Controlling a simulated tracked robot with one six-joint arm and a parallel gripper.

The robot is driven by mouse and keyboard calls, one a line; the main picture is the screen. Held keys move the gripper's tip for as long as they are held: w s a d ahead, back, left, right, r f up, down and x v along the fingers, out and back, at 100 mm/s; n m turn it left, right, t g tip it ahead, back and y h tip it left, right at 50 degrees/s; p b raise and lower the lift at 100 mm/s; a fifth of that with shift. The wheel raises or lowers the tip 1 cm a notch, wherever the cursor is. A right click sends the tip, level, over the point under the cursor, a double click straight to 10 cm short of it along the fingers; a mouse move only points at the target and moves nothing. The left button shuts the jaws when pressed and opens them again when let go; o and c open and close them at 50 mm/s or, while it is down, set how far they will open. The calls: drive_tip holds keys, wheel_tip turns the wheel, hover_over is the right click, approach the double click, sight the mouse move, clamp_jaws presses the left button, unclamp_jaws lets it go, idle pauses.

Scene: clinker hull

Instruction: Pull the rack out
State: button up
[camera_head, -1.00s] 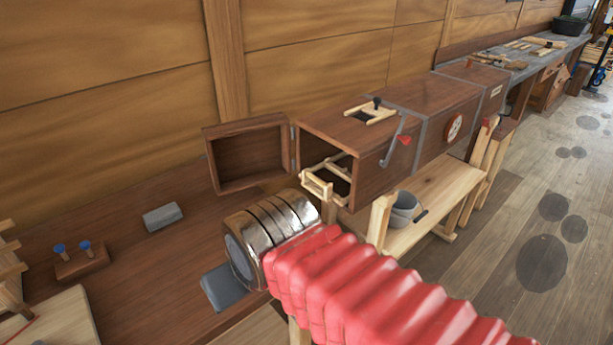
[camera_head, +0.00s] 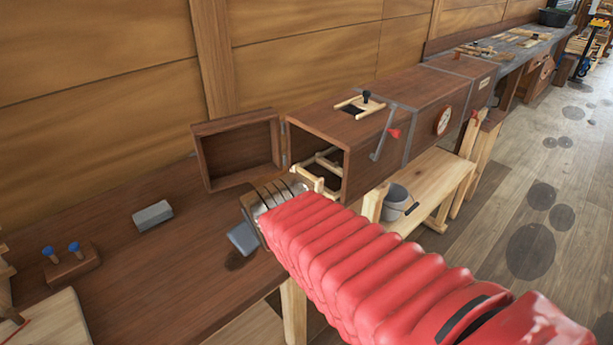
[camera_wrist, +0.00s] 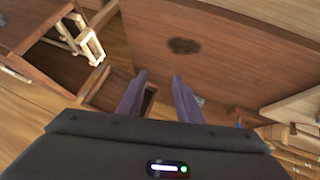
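The pale wooden rack (camera_head: 322,172) sits inside the brown wooden box (camera_head: 362,130), its near end at the open mouth. In the wrist view the rack (camera_wrist: 88,45) is at the upper left, with its end bar sticking out. The box's door (camera_head: 238,152) is swung open to the left. My gripper (camera_wrist: 158,85) is open, with two dark fingers apart and nothing clearly held between them. The fingers are off to the side of the rack and not touching it. In the head view my wrist and red sleeve hide part of the mouth's lower edge.
A grey block (camera_head: 152,213) and a wooden stand with two blue-topped pegs (camera_head: 62,262) are on the bench (camera_head: 180,265). A lever with a red end (camera_head: 384,140) is on the box's side. A grey bucket (camera_head: 395,200) stands below. The floor at right is clear.

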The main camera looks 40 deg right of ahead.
drive_tip(key=w+d+f+n+t+h, duration=0.1)
drive_tip(key=w+d+f+n, duration=0.15)
drive_tip(key=d, duration=0.55)
drive_tip(key=w+d+f+n+t+h, duration=0.1)
drive_tip(key=w+d+t, duration=0.15)
drive_tip(key=d, duration=0.45)
drive_tip(key=n+t, duration=0.4)
approach(312, 178)
drive_tip(key=shift+s+a+r, duration=0.2)
drive_tip(key=shift+s+r, duration=0.1)
drive_tip(key=shift+s, duration=0.15)
drive_tip(key=shift+w, duration=0.1)
drive_tip(key=x, duration=1.3)
drive_tip(key=shift+w+f, duration=0.25)
drive_tip(key=shift+f, duration=0.15)
drive_tip(key=shift+c, duration=0.3)
drive_tip(key=shift+d+g, duration=0.1)
drive_tip(key=shift+g, duration=0.15)
clamp_jaws()
